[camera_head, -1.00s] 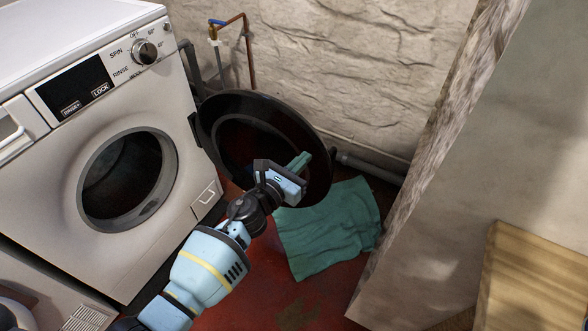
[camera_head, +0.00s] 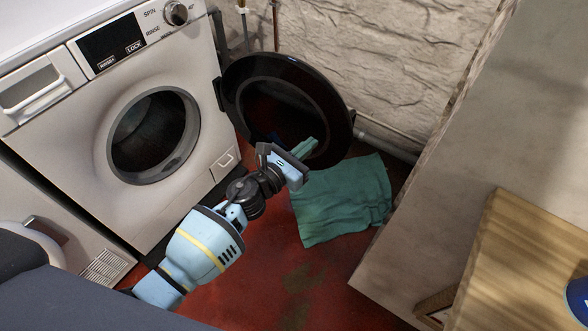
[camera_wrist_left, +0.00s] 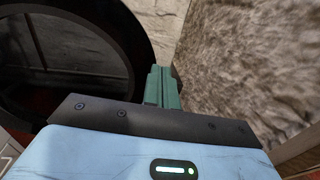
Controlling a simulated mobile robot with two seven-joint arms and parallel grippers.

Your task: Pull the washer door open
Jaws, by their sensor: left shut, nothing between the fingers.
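The white washer (camera_head: 75,130) stands at the left in the head view, its round drum opening (camera_head: 150,135) uncovered. Its round black door (camera_head: 335,105) is swung wide open to the right, toward the stone wall. The door's dark ring also fills the left of the left wrist view (camera_wrist_left: 140,40). My left gripper (camera_head: 306,147) is at the lower right part of the door, its green fingers shut with nothing between them. In the wrist view the fingers (camera_wrist_left: 161,85) are together beside the door rim; I cannot tell whether they touch it. My right gripper is not in view.
A green cloth (camera_head: 345,200) lies on the red floor (camera_head: 285,280) beneath the door. A pale wall (camera_head: 440,130) stands at the right, with a wooden surface (camera_head: 520,260) in front. A pipe (camera_head: 390,140) runs along the stone wall (camera_head: 370,50).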

